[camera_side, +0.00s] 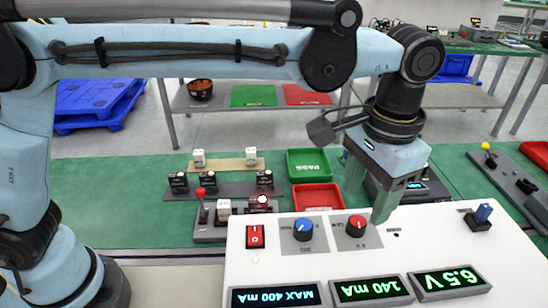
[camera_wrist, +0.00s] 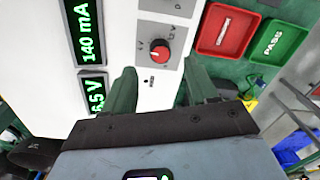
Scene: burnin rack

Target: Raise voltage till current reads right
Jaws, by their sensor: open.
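The red voltage knob (camera_side: 356,226) sits on the white panel (camera_side: 410,243). In the wrist view the red knob (camera_wrist: 159,51) lies ahead of my gripper (camera_wrist: 163,82), roughly between its green fingers. My gripper (camera_side: 366,200) is open and empty, pointing down near the knob's right side in the side view. I cannot tell whether a finger touches the knob. The current display (camera_side: 370,289) reads 140 mA and the voltage display (camera_side: 448,281) reads 6.5 V. A third display (camera_side: 277,297) reads MAX 400 mA.
A blue knob (camera_side: 303,230) and a red switch (camera_side: 255,237) are left of the red knob. A blue-tipped lever (camera_side: 482,214) is at right. A green PASS tray (camera_side: 308,160) and red tray (camera_side: 313,195) lie behind the panel. Several small modules stand on the bench at left.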

